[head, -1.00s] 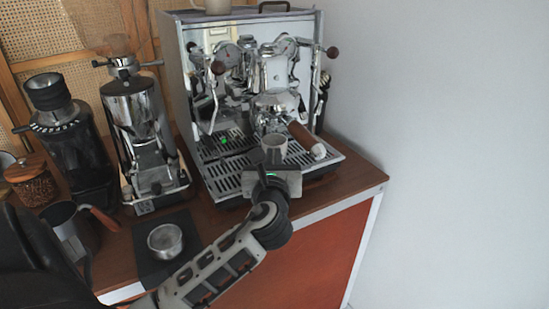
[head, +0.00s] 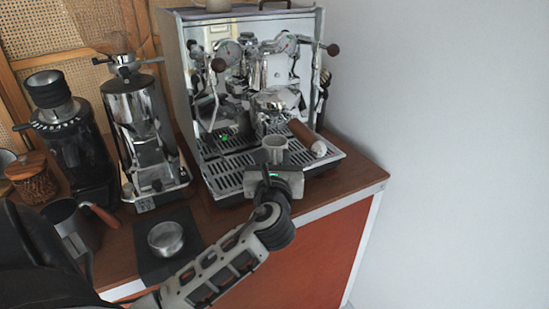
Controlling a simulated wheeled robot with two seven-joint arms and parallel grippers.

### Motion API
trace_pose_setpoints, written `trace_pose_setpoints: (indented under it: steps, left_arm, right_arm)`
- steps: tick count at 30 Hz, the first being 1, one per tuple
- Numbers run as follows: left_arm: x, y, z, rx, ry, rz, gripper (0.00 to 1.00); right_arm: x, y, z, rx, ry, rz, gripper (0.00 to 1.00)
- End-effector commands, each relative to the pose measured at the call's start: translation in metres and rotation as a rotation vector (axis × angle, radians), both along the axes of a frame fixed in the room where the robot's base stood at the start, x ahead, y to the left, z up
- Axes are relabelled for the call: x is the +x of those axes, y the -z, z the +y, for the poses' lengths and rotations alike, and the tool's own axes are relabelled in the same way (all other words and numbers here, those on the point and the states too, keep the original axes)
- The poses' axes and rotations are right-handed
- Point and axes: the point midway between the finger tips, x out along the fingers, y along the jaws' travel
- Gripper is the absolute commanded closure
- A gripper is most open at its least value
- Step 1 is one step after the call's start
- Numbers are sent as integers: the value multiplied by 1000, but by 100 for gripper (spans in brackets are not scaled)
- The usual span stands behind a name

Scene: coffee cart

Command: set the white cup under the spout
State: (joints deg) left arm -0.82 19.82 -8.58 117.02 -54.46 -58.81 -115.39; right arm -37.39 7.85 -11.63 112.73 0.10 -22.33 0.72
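The white cup (head: 275,147), greyish in this light, is upright over the front of the drip tray (head: 222,181). It is just below and in front of the group head and portafilter (head: 276,101), where the spout area is. I cannot tell whether its base touches the tray. My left gripper (head: 274,174) is right at the cup's near side, its body in front of the cup's lower part. Its fingers are too small and hidden to show whether they grip the cup. My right gripper is not in view.
The portafilter's wooden handle (head: 307,138) sticks out right of the cup. A grinder (head: 142,125) stands left of the machine. A metal cup (head: 166,239) sits on a dark mat (head: 187,223). A pitcher (head: 70,225) is at the left. The counter's right end is clear.

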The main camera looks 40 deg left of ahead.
Motion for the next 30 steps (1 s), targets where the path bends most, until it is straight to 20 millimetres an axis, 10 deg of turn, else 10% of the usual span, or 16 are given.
trace_pose_setpoints:
  steps: [8, 30]
  left_arm:
    - [-11, 2, -9, -1, 1, 2, 68]
    - [-122, 0, -96, -2, 1, 1, 68]
  right_arm:
    - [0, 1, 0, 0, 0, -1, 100]
    - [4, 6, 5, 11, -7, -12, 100]
